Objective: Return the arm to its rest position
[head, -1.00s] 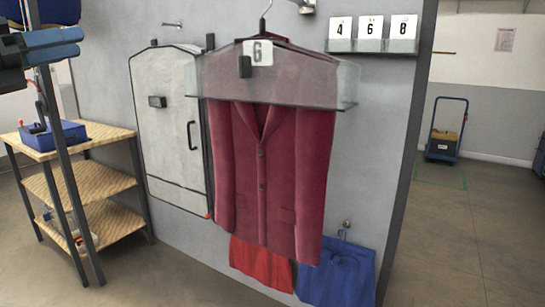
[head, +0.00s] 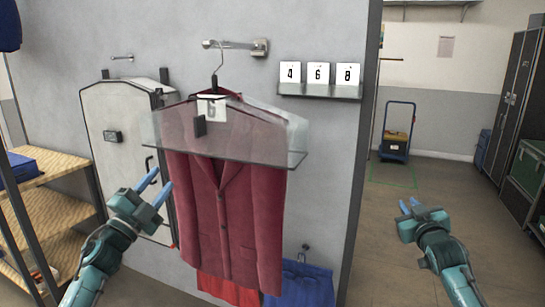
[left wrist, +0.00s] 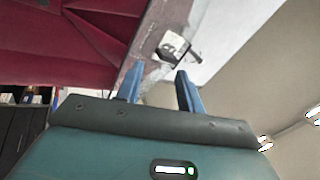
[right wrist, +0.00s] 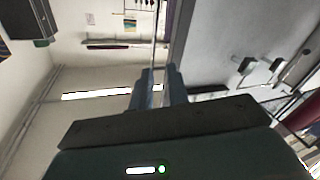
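My left gripper (head: 158,184) is low at the left of the head view, open and empty, in front of the wall and left of the garment. My right gripper (head: 409,203) is at the right of the head view, slightly open and empty, over clear floor. A dark red jacket (head: 228,220) hangs on a hanger from the wall hook (head: 258,47). A clear shoulder cover (head: 285,140) with a "6" tag (head: 211,107) is over its top. The jacket also shows in the left wrist view (left wrist: 70,40), beyond the left fingers and apart from them.
Blue (head: 300,285) and red (head: 225,288) cloth hang below. A wooden shelf (head: 50,210) stands at left. Number cards (head: 318,74) sit on a wall ledge. A blue trolley (head: 396,135) stands in the back right; the floor before it is clear.

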